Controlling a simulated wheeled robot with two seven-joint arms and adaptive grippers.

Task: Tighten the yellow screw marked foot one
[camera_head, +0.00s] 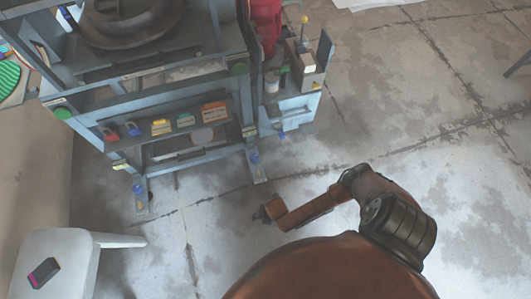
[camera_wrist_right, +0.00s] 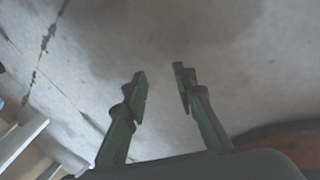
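The blue-grey plate press (camera_head: 195,70) stands at the upper left. Its front legs end in feet with blue round parts, one at the left foot (camera_head: 138,190) and one at the right foot (camera_head: 254,158). Small yellow marks show on the legs above, at the left leg (camera_head: 120,165) and the right leg (camera_head: 249,132). I cannot read any mark, nor tell which part is the yellow screw. My right gripper (camera_head: 262,213) is over bare floor, in front of the right foot and apart from it. In the wrist view its fingers (camera_wrist_right: 160,76) are apart and empty. My left gripper is out of view.
A white stool (camera_head: 60,255) with a dark and pink block (camera_head: 43,272) on it stands at the lower left. A shelf on the press holds several small coloured boxes (camera_head: 185,120). A side cabinet (camera_head: 292,108) adjoins the press. The concrete floor on the right is clear.

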